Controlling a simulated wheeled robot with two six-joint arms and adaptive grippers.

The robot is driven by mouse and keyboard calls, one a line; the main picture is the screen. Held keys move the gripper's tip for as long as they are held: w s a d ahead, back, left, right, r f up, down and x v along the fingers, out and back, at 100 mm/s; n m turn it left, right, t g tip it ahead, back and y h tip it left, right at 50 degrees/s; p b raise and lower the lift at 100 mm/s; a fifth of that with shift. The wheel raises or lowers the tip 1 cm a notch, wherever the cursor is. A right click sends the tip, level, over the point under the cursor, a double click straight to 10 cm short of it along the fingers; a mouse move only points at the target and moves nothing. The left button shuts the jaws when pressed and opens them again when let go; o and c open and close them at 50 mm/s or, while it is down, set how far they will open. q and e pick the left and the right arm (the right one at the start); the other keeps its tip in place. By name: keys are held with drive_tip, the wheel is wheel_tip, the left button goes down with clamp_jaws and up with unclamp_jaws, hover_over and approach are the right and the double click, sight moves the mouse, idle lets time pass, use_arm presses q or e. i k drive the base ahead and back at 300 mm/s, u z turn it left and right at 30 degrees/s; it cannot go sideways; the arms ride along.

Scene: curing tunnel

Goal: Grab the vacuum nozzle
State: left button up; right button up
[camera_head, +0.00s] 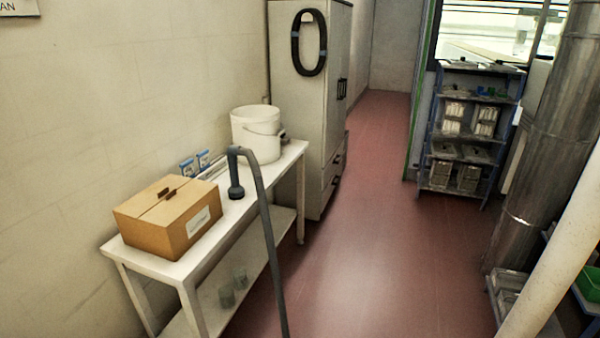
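The vacuum nozzle (236,188) is dark grey with a round, flared end. It stands on the white table (274,166) near the table's right edge, between the cardboard box and the white bucket. A grey hose (266,222) bends from its top, passes over the table edge and hangs toward the floor, leaving the picture at the bottom. Neither of my grippers shows in this view.
A cardboard box (168,216) sits on the near end of the table, with a white bucket (257,134) and small blue boxes (195,163) farther back. A tall cabinet (312,110) stands behind. Red floor (370,240) is clear right of the table. A shelf rack (468,130) stands far right.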

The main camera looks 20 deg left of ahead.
sight(235, 191)
drive_tip(key=z, duration=0.5)
drive_tip(key=i, duration=2.35)
drive_tip(key=u, duration=1)
drive_tip(key=i, duration=0.8)
drive_tip(key=u, duration=1.15)
drive_tip(key=i, duration=0.2)
drive_tip(key=u, duration=0.1)
